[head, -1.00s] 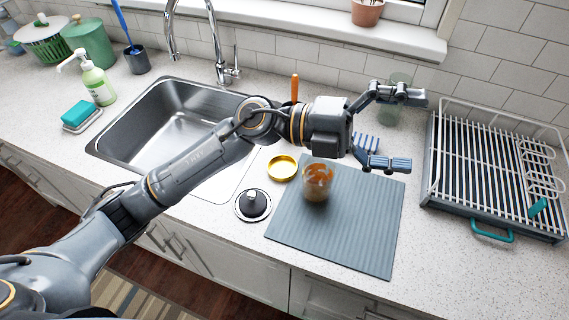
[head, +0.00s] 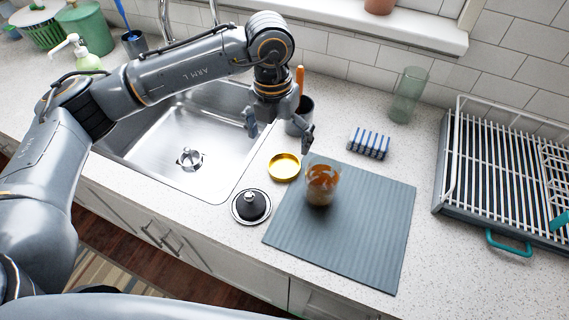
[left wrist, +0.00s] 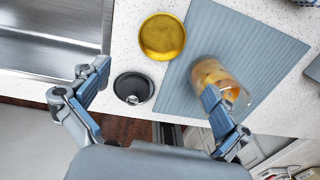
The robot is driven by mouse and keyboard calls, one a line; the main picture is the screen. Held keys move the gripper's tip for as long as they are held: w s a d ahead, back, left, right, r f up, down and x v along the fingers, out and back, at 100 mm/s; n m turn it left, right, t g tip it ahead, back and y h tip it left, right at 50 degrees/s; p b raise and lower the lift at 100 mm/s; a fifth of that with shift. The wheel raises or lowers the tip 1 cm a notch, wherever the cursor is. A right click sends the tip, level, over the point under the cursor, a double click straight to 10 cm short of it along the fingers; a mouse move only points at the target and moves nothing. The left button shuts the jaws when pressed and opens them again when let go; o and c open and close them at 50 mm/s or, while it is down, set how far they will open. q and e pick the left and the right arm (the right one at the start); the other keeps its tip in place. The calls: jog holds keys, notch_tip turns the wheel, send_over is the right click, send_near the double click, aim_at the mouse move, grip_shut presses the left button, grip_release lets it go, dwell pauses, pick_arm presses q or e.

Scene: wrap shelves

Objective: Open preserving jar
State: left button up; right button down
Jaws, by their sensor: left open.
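The preserving jar (head: 322,184) is glass with orange-brown contents and stands on the grey mat (head: 350,235). No lid shows on its top. A round golden lid (head: 284,167) lies on the counter just left of the mat, apart from the jar. My left gripper (head: 279,133) is open and empty, behind the lid near the sink's right edge. In the left wrist view, the lid (left wrist: 162,37) lies beyond and between the fingers. The jar (left wrist: 216,78) is there partly hidden by the right-hand finger. My right gripper is not in view.
A black sink plug (head: 250,206) sits on the counter in front of the lid. A dark holder (head: 299,118) with an orange handle stands behind. A striped sponge (head: 369,144), a green glass (head: 407,95) and a dish rack (head: 500,175) stand to the right. The sink (head: 185,140) is left.

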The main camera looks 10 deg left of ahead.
aim_at(282, 172)
pick_arm(q)
notch_tip(282, 172, down, 4)
jog(key=shift+d+r, duration=0.1)
jog(key=shift+r, duration=0.1)
jog(key=shift+f+p, duration=0.5)
jog(key=shift+p, duration=0.15)
jog(key=f, duration=0.1)
jog(key=f+p, duration=0.1)
jog(key=f, duration=0.1)
jog(key=shift+w+d+f+p, duration=0.1)
jog(key=shift+w+f+p, duration=0.1)
jog(key=shift+f+p, duration=0.1)
jog(key=shift+f, duration=0.45)
jog(key=shift+c, duration=0.4)
jog(key=c, duration=0.7)
